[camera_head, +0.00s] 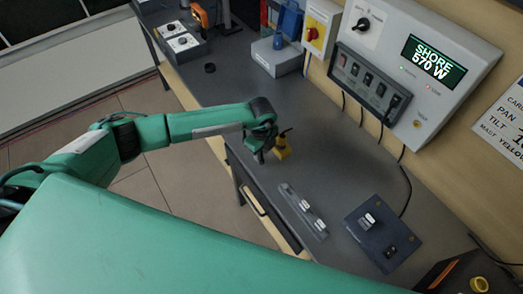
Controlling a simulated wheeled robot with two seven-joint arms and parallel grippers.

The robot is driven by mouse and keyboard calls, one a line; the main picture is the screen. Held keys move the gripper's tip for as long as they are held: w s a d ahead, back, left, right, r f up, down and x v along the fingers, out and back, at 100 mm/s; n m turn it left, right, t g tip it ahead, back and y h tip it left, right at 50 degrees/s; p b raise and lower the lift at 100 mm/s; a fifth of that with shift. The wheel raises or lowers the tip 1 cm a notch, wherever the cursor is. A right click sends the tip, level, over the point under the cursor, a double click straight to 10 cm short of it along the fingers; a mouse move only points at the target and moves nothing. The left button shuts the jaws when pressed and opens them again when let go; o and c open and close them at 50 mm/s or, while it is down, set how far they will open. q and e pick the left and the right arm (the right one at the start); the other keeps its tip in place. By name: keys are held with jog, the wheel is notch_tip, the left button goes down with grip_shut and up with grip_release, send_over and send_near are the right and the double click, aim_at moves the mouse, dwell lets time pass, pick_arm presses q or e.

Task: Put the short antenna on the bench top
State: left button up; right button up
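My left gripper (258,153) hangs at the front edge of the grey bench top (335,180), pointing down. Its fingers are small and dark here, and I cannot tell whether they are open or shut. Just right of it is a small yellow piece with a black stub on top (282,148). It may be the short antenna, but I cannot be sure. I cannot tell whether the gripper touches it. My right gripper is not in view.
A grey block with pale fittings (303,210) and a dark blue box (384,232) lie on the nearer bench. A grey box with a blue knob (277,58) stands farther back. Control panels line the wall. Bare bench lies between.

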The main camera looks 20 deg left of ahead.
pick_arm(q)
jog(key=shift+r, duration=0.25)
notch_tip(320, 180, up, 10)
jog(key=b, duration=0.3)
jog(key=shift+r, duration=0.9)
